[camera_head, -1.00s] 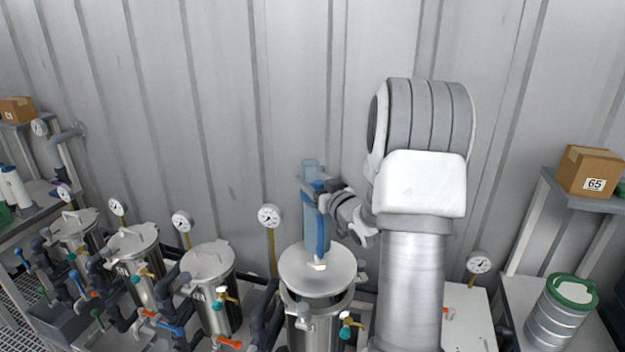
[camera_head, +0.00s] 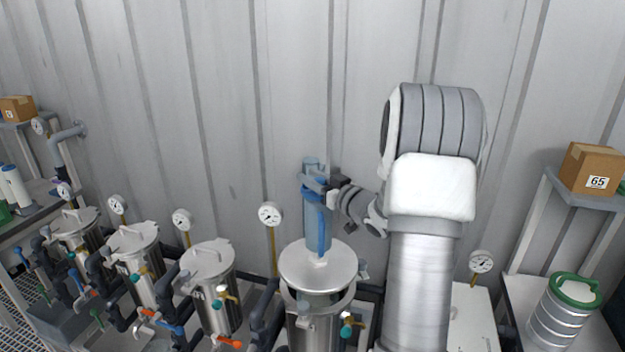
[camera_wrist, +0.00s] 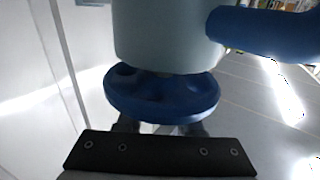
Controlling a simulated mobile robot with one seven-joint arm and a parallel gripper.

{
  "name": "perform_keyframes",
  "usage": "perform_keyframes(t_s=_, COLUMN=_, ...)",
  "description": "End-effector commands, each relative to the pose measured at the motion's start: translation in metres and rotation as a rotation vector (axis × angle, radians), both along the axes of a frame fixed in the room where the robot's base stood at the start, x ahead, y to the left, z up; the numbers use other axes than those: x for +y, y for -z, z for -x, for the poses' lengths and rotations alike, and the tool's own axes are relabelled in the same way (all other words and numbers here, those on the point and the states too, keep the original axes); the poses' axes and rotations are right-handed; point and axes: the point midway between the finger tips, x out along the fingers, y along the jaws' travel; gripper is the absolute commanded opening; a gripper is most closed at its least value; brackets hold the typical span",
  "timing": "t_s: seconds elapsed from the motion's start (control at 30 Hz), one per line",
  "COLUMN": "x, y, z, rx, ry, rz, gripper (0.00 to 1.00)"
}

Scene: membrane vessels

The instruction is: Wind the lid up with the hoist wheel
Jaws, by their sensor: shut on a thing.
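The hoist is a pale blue-grey column (camera_head: 316,228) with a darker blue arm, standing over the nearest steel vessel (camera_head: 316,332). The round steel lid (camera_head: 318,270) hangs below it, with a dark gap between lid and vessel rim. The blue hoist wheel (camera_wrist: 162,97) shows in the wrist view under the pale hoist body (camera_wrist: 168,40). My gripper (camera_head: 328,182) reaches the wheel from the right and is shut on it. In the wrist view its fingers (camera_wrist: 160,128) meet the wheel's near rim and are partly hidden by it.
Several closed steel vessels (camera_head: 208,262) with gauges, pipes and valves stand in a row at left. The corrugated wall is behind. At right are a shelf with a box (camera_head: 590,168) and a steel drum with green rim (camera_head: 560,312).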

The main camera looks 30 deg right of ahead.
Motion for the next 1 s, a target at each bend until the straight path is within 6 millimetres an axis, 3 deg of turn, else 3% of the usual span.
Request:
perform_keyframes(t_s=0.33, x=0.001, y=-0.001, z=0.0, rx=0.0, ry=-0.011, rz=0.0, gripper=0.0)
perform_keyframes(t_s=0.37, x=0.001, y=-0.001, z=0.0, rx=0.0, ry=-0.011, rz=0.001, gripper=0.41)
perform_keyframes(t_s=0.5, x=0.001, y=0.0, z=0.0, rx=0.001, ry=-0.011, rz=0.001, gripper=0.66)
perform_keyframes(t_s=0.83, x=0.0, y=0.0, z=0.002, rx=0.001, ry=-0.009, rz=0.0, gripper=0.66)
perform_keyframes(t_s=1.0, x=-0.004, y=0.001, z=0.022, rx=0.002, ry=-0.006, rz=0.002, gripper=0.66)
